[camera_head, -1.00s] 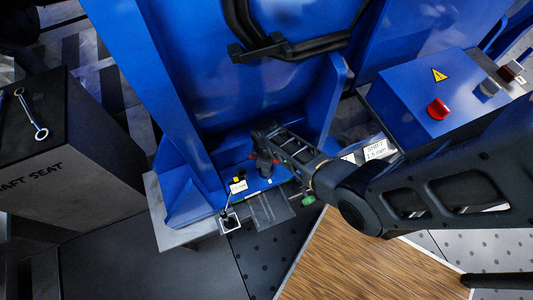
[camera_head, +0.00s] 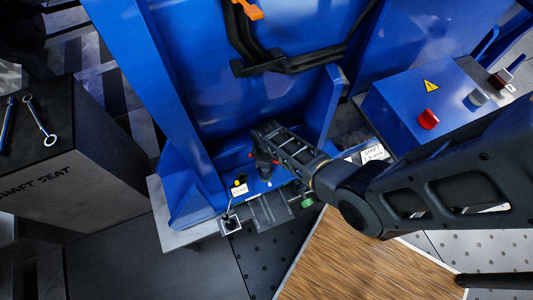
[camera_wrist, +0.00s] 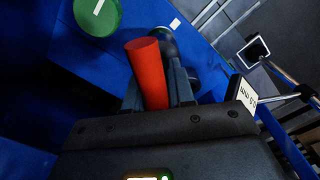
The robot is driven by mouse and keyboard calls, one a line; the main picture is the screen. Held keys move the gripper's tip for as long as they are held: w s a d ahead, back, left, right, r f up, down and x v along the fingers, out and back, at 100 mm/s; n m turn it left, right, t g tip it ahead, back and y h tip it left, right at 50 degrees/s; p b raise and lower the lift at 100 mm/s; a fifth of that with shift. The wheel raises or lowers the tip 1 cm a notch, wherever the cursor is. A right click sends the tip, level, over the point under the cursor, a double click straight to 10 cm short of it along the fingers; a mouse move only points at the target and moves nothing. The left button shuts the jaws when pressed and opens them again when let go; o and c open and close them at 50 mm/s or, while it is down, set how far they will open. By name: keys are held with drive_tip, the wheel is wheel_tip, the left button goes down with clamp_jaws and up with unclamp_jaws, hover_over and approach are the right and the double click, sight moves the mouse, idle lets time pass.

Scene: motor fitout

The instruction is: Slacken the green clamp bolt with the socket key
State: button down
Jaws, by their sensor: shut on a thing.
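My gripper (camera_head: 264,166) is low over the blue base of the machine, pointing down. In the wrist view its two dark fingers (camera_wrist: 157,90) are shut on a red cylindrical handle (camera_wrist: 147,68), which looks like the socket key's. The key's lower end is not clearly visible; a dark round part shows just beyond the handle. A green round head with a white mark (camera_wrist: 97,14), likely the green clamp bolt, lies upper left of the handle, apart from it. A small green part (camera_head: 307,201) shows right of my gripper in the head view; I cannot tell if it is the same one.
A blue control box (camera_head: 420,105) with a red knob stands right. A dark block (camera_head: 75,165) with two wrenches stands left. A dial-like post with a square head (camera_wrist: 254,50) and a white label (camera_wrist: 247,92) are close right of my gripper. Blue side walls enclose the work area.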

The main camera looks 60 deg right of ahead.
drive_tip(key=shift+r+p, duration=1.65)
drive_tip(key=shift+r, duration=0.35)
